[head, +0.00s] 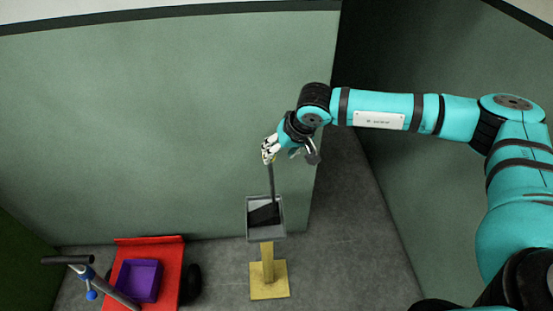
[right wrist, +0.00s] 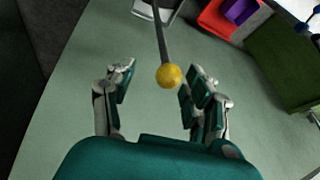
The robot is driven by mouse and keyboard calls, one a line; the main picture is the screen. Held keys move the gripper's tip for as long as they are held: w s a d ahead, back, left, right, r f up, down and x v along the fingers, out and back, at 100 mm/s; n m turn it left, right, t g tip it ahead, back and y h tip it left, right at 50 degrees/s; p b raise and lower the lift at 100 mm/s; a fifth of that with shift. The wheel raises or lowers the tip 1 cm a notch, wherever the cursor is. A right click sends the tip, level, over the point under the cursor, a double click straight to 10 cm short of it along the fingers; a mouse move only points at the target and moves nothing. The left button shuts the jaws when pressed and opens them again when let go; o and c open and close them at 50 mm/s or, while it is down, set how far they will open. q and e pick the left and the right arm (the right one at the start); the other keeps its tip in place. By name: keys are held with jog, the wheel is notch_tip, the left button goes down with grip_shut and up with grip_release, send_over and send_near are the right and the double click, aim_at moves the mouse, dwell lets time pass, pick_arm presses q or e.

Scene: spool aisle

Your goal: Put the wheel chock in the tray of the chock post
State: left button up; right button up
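The wheel chock (head: 263,215) is a dark wedge lying in the grey tray (head: 249,228) of the yellow chock post (head: 267,272). A thin dark rod rises from the tray to my right gripper (head: 270,155). In the right wrist view the rod ends in a yellow ball (right wrist: 169,76). My right gripper (right wrist: 157,83) is open there, its fingers apart on both sides of the ball, with a clear gap on the left. The tray (right wrist: 150,14) shows at that view's top edge, partly cut off. My left gripper is not in view.
A red cart (head: 165,258) with a purple bin (head: 138,280) and a dark-gripped handle (head: 68,260) stands left of the post. A green wall panel (head: 170,120) is behind. Grey floor (head: 350,255) is free right of the post.

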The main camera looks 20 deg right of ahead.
jog(key=v, duration=0.8)
jog(key=shift+b, duration=0.45)
jog(key=shift+f, duration=0.15)
